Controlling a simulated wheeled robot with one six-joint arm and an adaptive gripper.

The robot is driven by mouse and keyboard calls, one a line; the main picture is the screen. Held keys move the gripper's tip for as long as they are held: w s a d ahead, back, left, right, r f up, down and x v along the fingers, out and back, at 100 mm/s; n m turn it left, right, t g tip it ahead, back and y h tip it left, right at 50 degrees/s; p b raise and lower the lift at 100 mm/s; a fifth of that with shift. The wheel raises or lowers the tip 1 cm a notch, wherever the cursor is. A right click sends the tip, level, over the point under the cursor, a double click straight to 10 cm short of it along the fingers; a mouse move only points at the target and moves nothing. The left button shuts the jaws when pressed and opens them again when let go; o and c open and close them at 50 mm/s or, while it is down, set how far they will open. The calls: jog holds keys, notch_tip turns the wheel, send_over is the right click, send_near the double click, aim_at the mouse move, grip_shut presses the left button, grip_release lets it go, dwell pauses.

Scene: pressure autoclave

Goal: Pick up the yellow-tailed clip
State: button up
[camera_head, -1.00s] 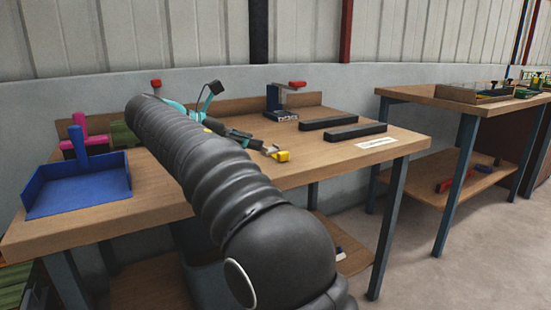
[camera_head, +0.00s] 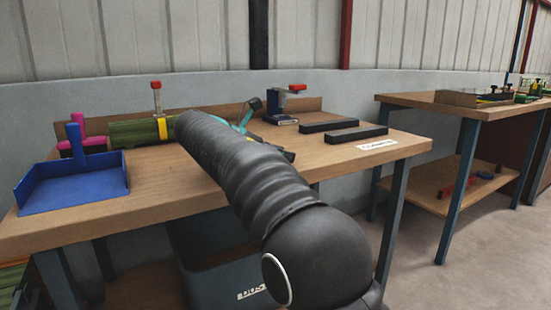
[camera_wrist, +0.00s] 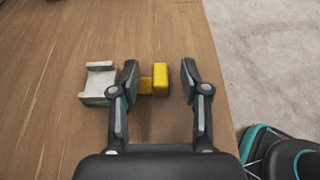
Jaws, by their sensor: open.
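The yellow-tailed clip lies on the wooden table in the wrist view. Its yellow tail (camera_wrist: 160,80) is between my fingers, and its pale grey channel-shaped body (camera_wrist: 98,84) is to the left, outside the left finger. My gripper (camera_wrist: 157,78) is open, with one finger on each side of the yellow block; the left finger passes over the stretch between the body and the tail. Height above the table is hard to judge. In the head view my arm hides the clip and the gripper.
The table edge runs just right of the clip. On the workbench (camera_head: 400,150) are two black bars (camera_head: 356,134), a white label (camera_head: 377,144), a blue tray (camera_head: 75,190) and a red-topped clamp (camera_head: 285,105). Wood left of the clip is mostly clear.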

grip_shut()
jog(key=shift+r, duration=0.15)
